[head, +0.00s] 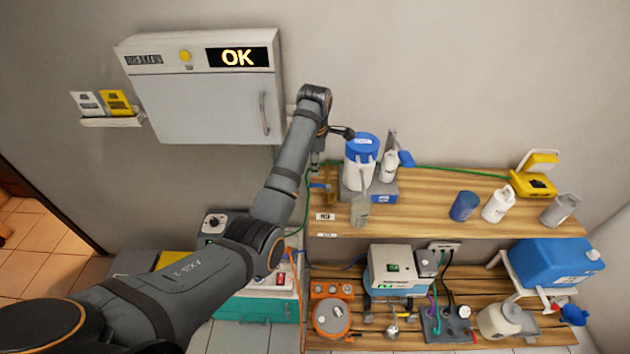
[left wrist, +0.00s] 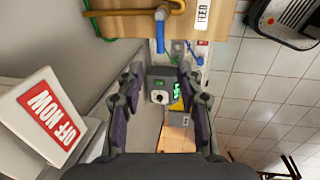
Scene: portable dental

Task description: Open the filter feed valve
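In the left wrist view a blue lever-like piece (left wrist: 160,30) sticks out past the edge of the wooden shelf, joined to a brownish-yellow pipe (left wrist: 120,11). A FEED label (left wrist: 202,14) is beside it, so it looks like the filter feed valve. In the head view the brownish pipe (head: 331,184) shows at the shelf's left end, with the valve partly hidden by my wrist. My left gripper (left wrist: 161,72) is open and empty, its two fingers wide apart. The blue piece lies beyond the fingertips, roughly centred between them, apparently untouched. My right gripper is in neither view.
The wooden shelf (head: 430,217) carries a blue-topped container (head: 361,150) and several bottles close to my left wrist. A white wall cabinet (head: 205,105) reading OK stands left of my wrist. A white box with a red sign (left wrist: 48,118) is left of the fingers.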

